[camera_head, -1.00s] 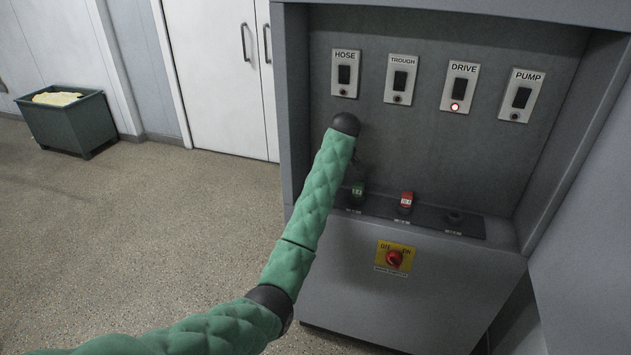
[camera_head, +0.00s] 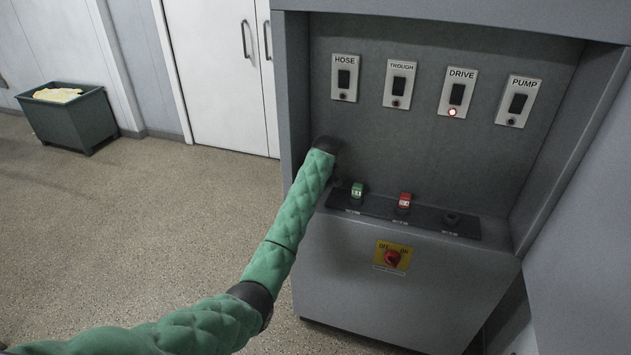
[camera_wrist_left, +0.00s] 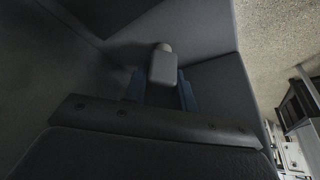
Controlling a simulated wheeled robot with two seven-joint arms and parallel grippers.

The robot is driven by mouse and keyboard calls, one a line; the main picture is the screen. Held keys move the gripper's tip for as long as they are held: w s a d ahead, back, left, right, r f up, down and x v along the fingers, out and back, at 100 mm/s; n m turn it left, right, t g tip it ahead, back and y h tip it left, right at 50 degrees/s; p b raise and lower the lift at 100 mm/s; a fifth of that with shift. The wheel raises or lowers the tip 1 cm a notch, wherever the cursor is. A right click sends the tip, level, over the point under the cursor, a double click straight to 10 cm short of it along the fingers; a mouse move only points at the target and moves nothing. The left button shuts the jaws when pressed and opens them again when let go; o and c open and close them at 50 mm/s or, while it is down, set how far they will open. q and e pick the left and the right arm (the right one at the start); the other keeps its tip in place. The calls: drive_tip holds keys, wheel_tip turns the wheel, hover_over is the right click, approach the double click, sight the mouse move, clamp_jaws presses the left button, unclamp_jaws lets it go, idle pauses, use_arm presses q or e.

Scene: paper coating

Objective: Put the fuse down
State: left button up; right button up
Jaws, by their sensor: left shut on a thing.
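In the left wrist view a pale grey fuse with a rounded end (camera_wrist_left: 163,66) sits between the blue fingers of my left gripper (camera_wrist_left: 162,90), which is shut on it. In the head view my left arm reaches into the cabinet recess at its left side. The gripper and held fuse are mostly hidden there behind the wrist. A green fuse (camera_head: 357,190) and a red fuse (camera_head: 404,201) stand upright on the dark shelf strip (camera_head: 428,215). An empty round socket (camera_head: 452,218) is at the strip's right. My right gripper is out of view.
Above the shelf are switches for hose (camera_head: 344,78), trough (camera_head: 399,84), drive (camera_head: 458,92) with its red lamp lit, and pump (camera_head: 518,101). A red knob on a yellow plate (camera_head: 392,257) is on the cabinet front. A green bin (camera_head: 70,120) stands far left.

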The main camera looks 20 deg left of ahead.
use_arm(q)
drive_tip(key=shift+f, duration=0.1)
drive_tip(key=o, duration=1)
